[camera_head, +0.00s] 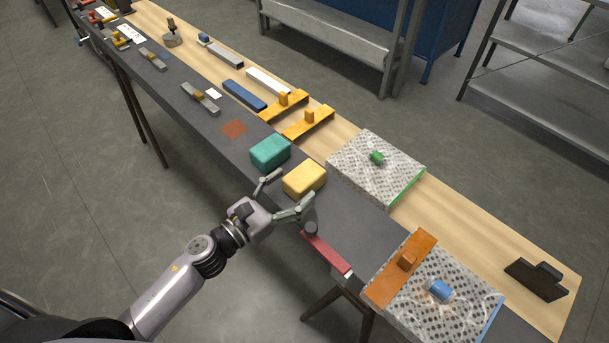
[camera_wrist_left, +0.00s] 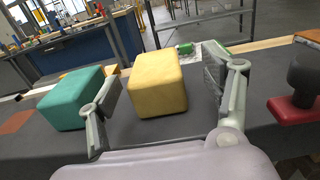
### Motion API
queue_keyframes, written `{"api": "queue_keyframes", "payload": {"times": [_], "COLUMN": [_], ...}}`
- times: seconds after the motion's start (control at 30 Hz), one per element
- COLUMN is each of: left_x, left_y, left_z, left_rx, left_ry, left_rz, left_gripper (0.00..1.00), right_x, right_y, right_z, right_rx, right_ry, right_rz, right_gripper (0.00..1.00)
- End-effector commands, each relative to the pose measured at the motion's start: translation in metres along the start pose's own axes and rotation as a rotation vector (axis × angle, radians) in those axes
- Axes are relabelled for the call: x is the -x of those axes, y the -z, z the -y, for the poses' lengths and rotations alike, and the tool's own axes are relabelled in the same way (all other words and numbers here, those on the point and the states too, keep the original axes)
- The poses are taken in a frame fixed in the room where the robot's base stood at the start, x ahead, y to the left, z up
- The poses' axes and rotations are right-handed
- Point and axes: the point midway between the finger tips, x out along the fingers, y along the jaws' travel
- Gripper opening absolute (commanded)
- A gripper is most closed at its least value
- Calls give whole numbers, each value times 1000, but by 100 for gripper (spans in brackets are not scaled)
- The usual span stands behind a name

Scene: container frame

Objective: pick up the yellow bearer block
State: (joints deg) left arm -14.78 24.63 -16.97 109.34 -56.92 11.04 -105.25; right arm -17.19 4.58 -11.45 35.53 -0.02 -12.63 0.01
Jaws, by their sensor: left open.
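The yellow bearer block (camera_head: 304,178) is a rounded box on the dark mat of the bench, near its front edge. It also shows in the left wrist view (camera_wrist_left: 157,84), between the two fingers and just beyond them. My left gripper (camera_head: 287,197) is open and empty, with its fingers pointing at the block from the front edge of the bench. A gap shows between the block and the right finger; whether the left finger touches it I cannot tell. A teal block (camera_head: 270,152) sits close by on the left, also in the left wrist view (camera_wrist_left: 70,98). My right gripper is out of view.
A red bar with a dark knob (camera_head: 327,252) lies right of the gripper at the front edge. A patterned panel with a green knob (camera_head: 374,168) lies behind the block. An orange plate (camera_head: 402,268) rests on another patterned panel. Dark mat is bare right of the block.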

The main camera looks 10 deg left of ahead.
Motion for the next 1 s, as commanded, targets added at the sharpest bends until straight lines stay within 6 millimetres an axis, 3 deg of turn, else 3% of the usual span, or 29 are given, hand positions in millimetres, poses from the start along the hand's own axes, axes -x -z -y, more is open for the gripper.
{"api": "queue_keyframes", "payload": {"times": [0.4, 0.67, 1.0], "left_x": [-50, -52, -52], "left_y": [2, 4, 3], "left_z": [-8, -8, -8], "left_rx": [1, 1, 1], "left_ry": [0, 0, 0], "left_rz": [1, 0, 0], "left_gripper": [73, 73, 51], "right_x": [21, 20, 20], "right_y": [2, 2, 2], "right_z": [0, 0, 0], "right_rx": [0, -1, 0], "right_ry": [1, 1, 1], "right_rz": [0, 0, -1], "right_gripper": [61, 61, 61]}}
